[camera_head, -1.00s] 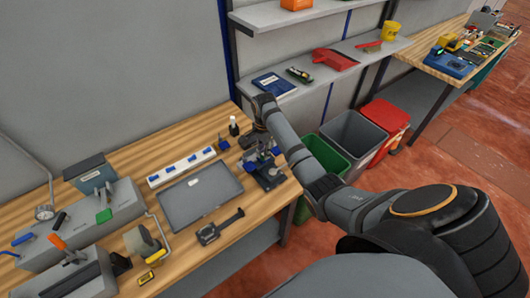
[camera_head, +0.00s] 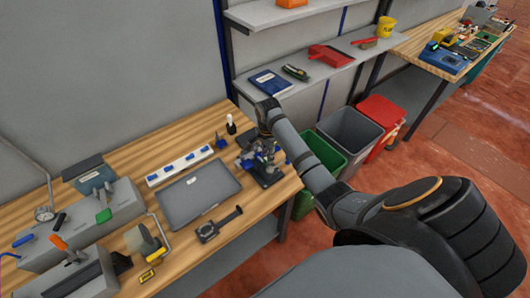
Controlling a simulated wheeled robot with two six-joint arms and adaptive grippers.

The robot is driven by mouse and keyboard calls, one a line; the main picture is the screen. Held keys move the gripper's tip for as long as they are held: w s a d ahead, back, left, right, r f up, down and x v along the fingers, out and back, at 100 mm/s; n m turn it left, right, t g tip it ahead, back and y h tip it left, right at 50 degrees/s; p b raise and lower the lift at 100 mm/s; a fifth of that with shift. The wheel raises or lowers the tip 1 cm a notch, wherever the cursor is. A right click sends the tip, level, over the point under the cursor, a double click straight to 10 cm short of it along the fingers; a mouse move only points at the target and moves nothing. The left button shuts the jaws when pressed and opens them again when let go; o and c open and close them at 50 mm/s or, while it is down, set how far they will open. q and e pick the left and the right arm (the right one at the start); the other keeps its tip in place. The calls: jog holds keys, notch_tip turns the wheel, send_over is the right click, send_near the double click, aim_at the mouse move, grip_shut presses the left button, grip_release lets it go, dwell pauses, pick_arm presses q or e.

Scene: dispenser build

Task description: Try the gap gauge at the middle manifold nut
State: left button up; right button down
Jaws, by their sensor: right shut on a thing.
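My right arm reaches in from the right, and its gripper (camera_head: 262,148) points down at the right end of the near workbench. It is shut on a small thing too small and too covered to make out. Right under and beside it stands a dark fixture with blue parts (camera_head: 268,173); I cannot tell whether they touch. A white bar with several blue pieces in a row (camera_head: 180,166) lies left of the gripper, behind a grey tray. I cannot tell for sure which item is the manifold or the gap gauge. My left gripper is out of view.
The grey tray (camera_head: 199,195) lies mid-bench, with a black caliper-like tool (camera_head: 218,225) in front. Grey fixtures with coloured handles (camera_head: 85,228) fill the left. A small black-and-white bottle (camera_head: 231,125) stands behind the gripper. Shelves (camera_head: 300,80) and bins (camera_head: 345,135) are to the right.

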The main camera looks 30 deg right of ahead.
jog(key=shift+s, duration=0.25)
jog(key=shift+r, duration=2.55)
